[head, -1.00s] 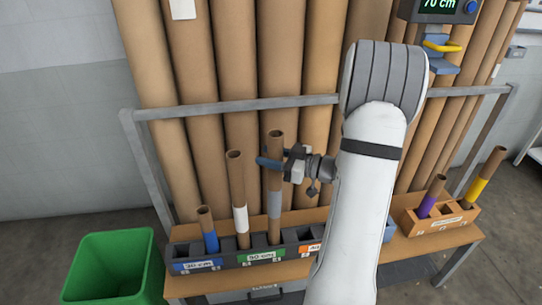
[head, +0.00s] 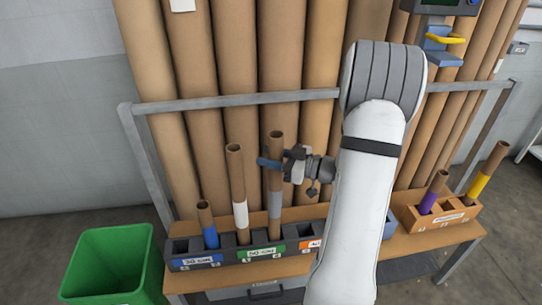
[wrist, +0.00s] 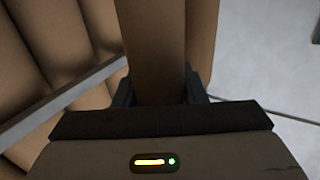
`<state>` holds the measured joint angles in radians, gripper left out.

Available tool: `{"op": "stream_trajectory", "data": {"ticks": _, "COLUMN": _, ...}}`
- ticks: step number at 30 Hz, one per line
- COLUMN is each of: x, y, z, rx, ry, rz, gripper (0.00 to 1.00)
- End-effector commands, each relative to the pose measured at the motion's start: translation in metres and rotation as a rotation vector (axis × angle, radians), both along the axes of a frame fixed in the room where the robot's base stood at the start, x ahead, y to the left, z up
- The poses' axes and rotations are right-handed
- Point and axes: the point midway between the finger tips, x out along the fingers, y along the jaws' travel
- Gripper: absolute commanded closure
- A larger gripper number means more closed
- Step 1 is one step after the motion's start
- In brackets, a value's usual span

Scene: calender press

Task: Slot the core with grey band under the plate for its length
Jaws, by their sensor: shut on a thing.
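The core with grey band (head: 275,205) is a tall brown tube, near upright, in the head view. My gripper (head: 271,163) is shut on it below its top end, and its brown wall (wrist: 157,60) fills the middle of the wrist view. Its lower end meets the grey rack (head: 217,260) at a slot behind the right part of the green plate (head: 261,252), which reads 50 cm. I cannot tell how deep it sits. A blue plate (head: 194,263) at the left reads 30 cm. An orange plate (head: 310,244) is partly hidden by my arm.
A white-banded core (head: 239,205) stands just left, and a shorter blue-banded core (head: 208,228) beyond it. A wooden block (head: 440,225) at right holds purple-banded and yellow-banded cores. A grey rail (head: 230,102) and big rolls stand behind. A green bin (head: 110,265) is at left.

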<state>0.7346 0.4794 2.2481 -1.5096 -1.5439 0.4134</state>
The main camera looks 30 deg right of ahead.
Motion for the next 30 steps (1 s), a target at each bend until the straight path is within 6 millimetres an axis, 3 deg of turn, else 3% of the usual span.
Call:
{"op": "stream_trajectory", "data": {"ticks": 29, "x": 0.0, "y": -0.001, "z": -0.026, "rx": 0.0, "ry": 0.0, "rz": -0.001, "gripper": 1.0}}
{"op": "stream_trajectory", "data": {"ticks": 30, "x": 0.0, "y": -0.001, "z": -0.024, "rx": 0.0, "ry": 0.0, "rz": -0.001, "gripper": 0.59}}
